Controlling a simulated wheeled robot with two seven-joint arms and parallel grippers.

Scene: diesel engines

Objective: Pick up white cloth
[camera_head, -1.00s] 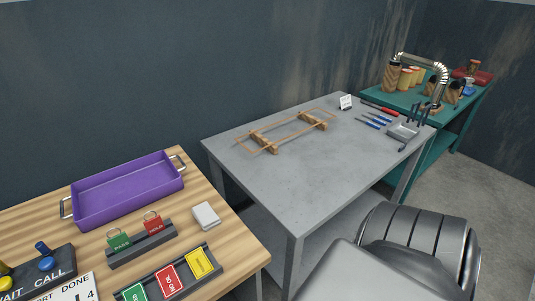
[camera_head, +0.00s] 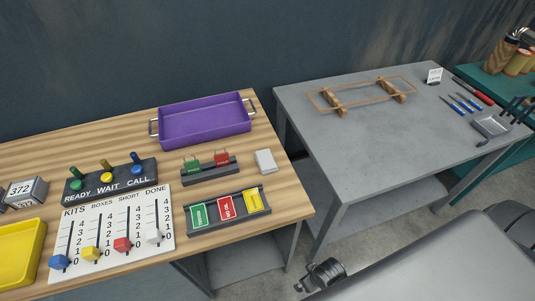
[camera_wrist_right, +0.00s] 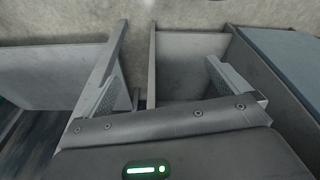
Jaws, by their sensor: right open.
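A small folded white cloth (camera_head: 265,161) lies flat on the wooden table, right of the rack with green and red tags and close to the table's right edge. My right gripper (camera_wrist_right: 168,85) shows in the right wrist view with its two fingers wide apart and nothing between them. The cloth does not show in that view. In the head view my right arm is at the bottom right, well in front of and below the cloth. My left gripper is not in view.
The wooden table holds a purple tray (camera_head: 205,123), a tag rack (camera_head: 210,170), a colored card holder (camera_head: 230,208), a slider board (camera_head: 112,232) and a yellow tray (camera_head: 20,255). A gap separates it from the grey metal table (camera_head: 365,145), which bears a wooden frame (camera_head: 362,95) and tools.

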